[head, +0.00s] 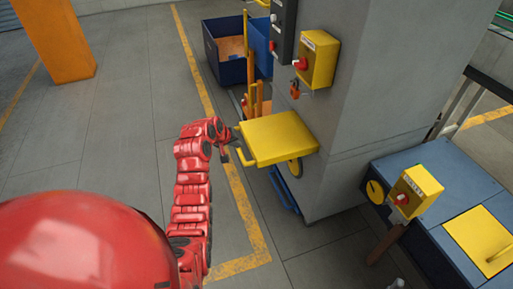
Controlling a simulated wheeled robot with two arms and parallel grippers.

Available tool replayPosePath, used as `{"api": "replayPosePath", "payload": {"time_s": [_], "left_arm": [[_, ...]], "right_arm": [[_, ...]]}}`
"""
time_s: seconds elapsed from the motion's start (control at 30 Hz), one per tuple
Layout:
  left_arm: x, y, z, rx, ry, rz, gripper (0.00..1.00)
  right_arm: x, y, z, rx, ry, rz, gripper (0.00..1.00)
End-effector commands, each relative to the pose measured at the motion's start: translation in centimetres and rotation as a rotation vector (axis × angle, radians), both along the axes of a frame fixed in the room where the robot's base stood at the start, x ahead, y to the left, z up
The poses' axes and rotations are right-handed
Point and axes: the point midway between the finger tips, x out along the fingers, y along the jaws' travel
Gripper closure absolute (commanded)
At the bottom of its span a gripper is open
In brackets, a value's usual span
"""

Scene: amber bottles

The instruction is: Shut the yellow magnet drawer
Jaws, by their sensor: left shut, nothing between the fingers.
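A flat yellow drawer (278,138) sticks out from the grey pillar at the centre of the head view. A yellow handle (245,157) is on its left end. My red left arm reaches up from the bottom, and the left gripper (231,143) is beside the handle end of the drawer, shut and empty. I cannot tell whether its fingers touch the handle. My right gripper is not in view.
A grey pillar (372,95) carries a yellow switch box (318,60) above the drawer. A blue bin (224,66) stands behind. A blue bench (455,190) with another yellow box (414,192) is at right. Floor at left is clear up to an orange post (55,40).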

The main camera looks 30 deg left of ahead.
Motion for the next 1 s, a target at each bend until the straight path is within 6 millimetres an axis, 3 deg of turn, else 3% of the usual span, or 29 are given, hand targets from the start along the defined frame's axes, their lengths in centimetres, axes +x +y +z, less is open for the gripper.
{"api": "replayPosePath", "payload": {"time_s": [0.6, 1.0], "left_arm": [[4.5, -0.2, -6.1, 0.000, 0.001, 0.000, 1.00], [5.9, -0.3, -7.8, 0.000, -0.001, 0.000, 1.00]], "right_arm": [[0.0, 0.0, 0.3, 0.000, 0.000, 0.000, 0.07], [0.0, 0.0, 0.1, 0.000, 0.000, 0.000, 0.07]]}}
